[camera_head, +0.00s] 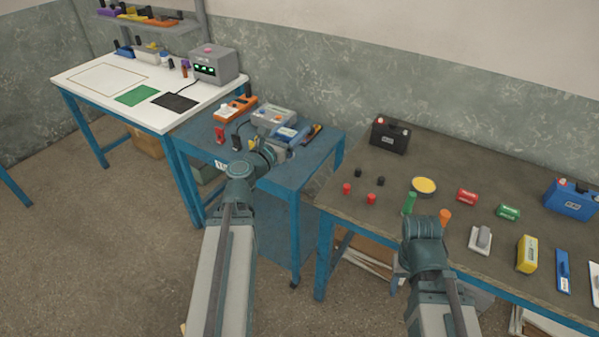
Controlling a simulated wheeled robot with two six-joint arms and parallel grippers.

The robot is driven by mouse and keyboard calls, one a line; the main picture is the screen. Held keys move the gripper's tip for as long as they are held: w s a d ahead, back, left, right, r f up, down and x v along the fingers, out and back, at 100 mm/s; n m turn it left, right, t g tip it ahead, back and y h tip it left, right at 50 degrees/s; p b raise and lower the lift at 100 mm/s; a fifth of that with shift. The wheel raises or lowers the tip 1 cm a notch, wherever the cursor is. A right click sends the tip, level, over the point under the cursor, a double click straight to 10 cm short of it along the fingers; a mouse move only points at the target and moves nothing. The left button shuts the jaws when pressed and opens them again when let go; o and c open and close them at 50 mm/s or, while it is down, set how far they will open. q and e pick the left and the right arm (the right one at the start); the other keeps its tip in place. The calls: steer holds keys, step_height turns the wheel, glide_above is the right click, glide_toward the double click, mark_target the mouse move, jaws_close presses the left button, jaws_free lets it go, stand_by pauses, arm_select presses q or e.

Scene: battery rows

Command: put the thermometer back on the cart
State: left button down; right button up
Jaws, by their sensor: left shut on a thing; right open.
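The blue cart (318,160) stands between the white bench and the brown table. My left gripper (270,152) is over the front part of the cart top. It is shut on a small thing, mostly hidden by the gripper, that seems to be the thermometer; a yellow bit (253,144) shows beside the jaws. I cannot tell whether the held thing touches the cart top. My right gripper (425,222) is open at the front edge of the brown table, its fingers mostly hidden behind its wrist.
A grey device (273,116), a blue device (291,134), an orange tray (235,108) and red and black items crowd the cart's back and left. The cart's front right is clear. The brown table (385,235) holds a black battery (390,135), a yellow disc (424,186) and several small cells.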

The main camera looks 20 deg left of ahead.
arm_select(q)
step_height(320, 180, down, 16)
steer(key=b, duration=1.5)
arm_select(e)
step_height(320, 180, down, 16)
